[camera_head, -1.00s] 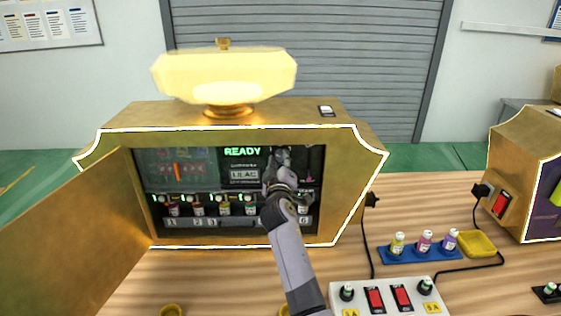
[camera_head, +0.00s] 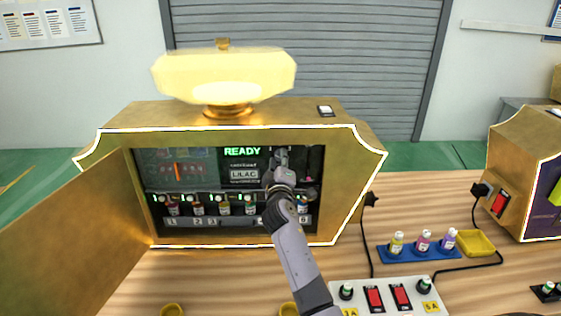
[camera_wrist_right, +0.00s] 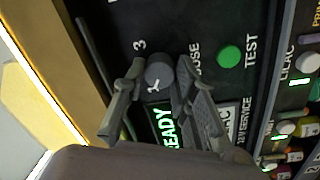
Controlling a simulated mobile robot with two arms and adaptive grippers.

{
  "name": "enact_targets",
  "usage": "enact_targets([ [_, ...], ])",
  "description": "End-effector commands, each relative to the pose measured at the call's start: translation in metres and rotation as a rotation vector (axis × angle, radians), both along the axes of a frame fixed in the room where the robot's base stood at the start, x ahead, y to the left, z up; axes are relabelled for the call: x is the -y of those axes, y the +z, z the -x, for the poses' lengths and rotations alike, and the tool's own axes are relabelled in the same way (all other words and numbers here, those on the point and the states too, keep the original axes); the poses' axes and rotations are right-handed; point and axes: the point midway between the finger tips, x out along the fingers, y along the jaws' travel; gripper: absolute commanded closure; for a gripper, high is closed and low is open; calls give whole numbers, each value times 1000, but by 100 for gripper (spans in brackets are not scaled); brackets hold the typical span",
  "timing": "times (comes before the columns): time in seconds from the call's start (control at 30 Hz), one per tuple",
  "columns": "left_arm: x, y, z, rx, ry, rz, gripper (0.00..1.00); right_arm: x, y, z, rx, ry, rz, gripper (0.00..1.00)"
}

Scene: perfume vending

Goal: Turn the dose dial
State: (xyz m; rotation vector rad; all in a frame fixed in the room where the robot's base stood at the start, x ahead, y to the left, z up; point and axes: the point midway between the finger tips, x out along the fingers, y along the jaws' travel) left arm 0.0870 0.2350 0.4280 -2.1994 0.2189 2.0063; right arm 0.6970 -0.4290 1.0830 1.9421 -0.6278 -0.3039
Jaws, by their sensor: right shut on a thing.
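The dose dial (camera_wrist_right: 159,73) is a round grey knob with a white mark, on the dark panel inside the open golden machine (camera_head: 337,190). My right gripper (camera_wrist_right: 155,85) has its two fingers on either side of the dial and is shut on it. In the head view my right gripper (camera_head: 281,160) reaches into the machine and hides the dial. A "3" and part of the word "DOSE" show near the dial in the wrist view. The green screen text (camera_head: 241,152) reads "READY", with "LILAC" below. My left gripper is not in view.
A green TEST button (camera_wrist_right: 229,57) is beside the dial. Several small bottles (camera_head: 224,208) stand in a numbered row below the panel. The machine's open door (camera_head: 75,235) stands at the left. A blue bottle rack (camera_head: 420,253) and white switch box (camera_head: 388,295) are at the right.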

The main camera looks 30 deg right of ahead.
Motion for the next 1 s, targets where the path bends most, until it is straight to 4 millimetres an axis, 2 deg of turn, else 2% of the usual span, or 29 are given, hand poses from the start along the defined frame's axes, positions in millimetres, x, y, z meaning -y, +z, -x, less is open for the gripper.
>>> enact_targets([
  [0.07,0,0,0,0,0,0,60,-1,-1,0,-3,2,0,100],
  [0.1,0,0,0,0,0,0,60,-1,-1,0,-3,2,0,71],
  [0.37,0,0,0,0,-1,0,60,-1,-1,0,-2,1,-1,54],
  [0.77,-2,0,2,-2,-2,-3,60,-4,-1,5,1,1,-2,53],
  [0.87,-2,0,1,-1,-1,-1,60,-11,-2,16,0,2,-3,53],
  [1.0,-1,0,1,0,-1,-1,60,-28,-5,41,0,2,-4,53],
])
